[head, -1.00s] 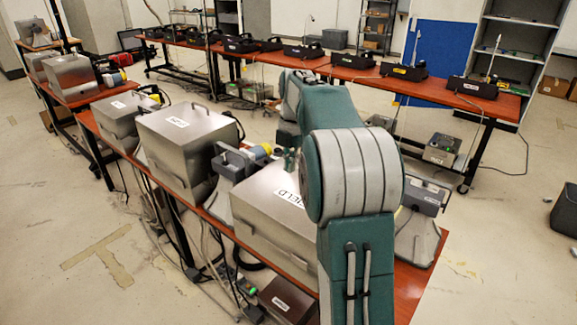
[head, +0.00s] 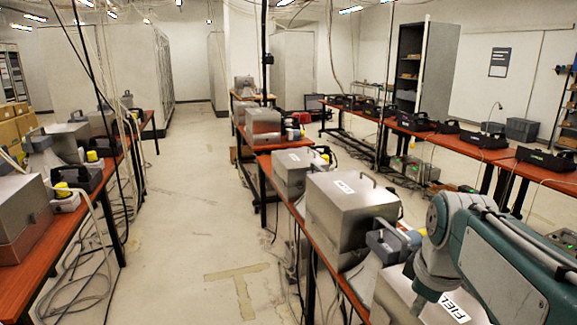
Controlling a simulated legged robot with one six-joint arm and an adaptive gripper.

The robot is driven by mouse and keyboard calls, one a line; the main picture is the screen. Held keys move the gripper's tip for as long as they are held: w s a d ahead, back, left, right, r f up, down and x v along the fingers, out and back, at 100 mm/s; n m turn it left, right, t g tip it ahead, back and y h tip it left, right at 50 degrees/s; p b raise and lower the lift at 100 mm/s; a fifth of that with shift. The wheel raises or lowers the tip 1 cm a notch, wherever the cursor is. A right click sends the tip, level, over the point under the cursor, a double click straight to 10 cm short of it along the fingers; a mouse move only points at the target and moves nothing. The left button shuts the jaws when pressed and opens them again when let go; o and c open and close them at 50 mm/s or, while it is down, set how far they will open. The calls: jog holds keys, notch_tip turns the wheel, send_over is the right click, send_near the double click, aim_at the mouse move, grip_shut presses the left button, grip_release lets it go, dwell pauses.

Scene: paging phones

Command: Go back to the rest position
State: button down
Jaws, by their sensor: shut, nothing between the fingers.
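My teal and grey arm comes in from the lower right in the head view. Its rounded joint and a short link hang over a metal box (head: 393,298) with a white label. I cannot make out the gripper's fingers; the end of the arm is not clearly shown. Nothing held shows at the visible part of the arm. Part of the box is hidden behind the arm.
A red-topped bench (head: 344,280) with several metal boxes runs along the middle. Black phones stand on the far bench (head: 437,140) at right. Another red-topped bench (head: 78,262) is at left. The floor (head: 190,235) between the benches is clear, with cables along its edges.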

jog(key=s+a+f+m+t, duration=0.1)
jog(key=s+a+f+m, duration=0.1)
jog(key=s+a+m, duration=0.1)
jog(key=s+a+f+m+t, duration=0.1)
jog(key=s+a+f+m, duration=0.1)
jog(key=s+m, duration=0.4)
jog(key=shift+s+a+f+t, duration=0.35)
jog(key=shift+s+f, duration=0.4)
jog(key=shift+s, duration=0.5)
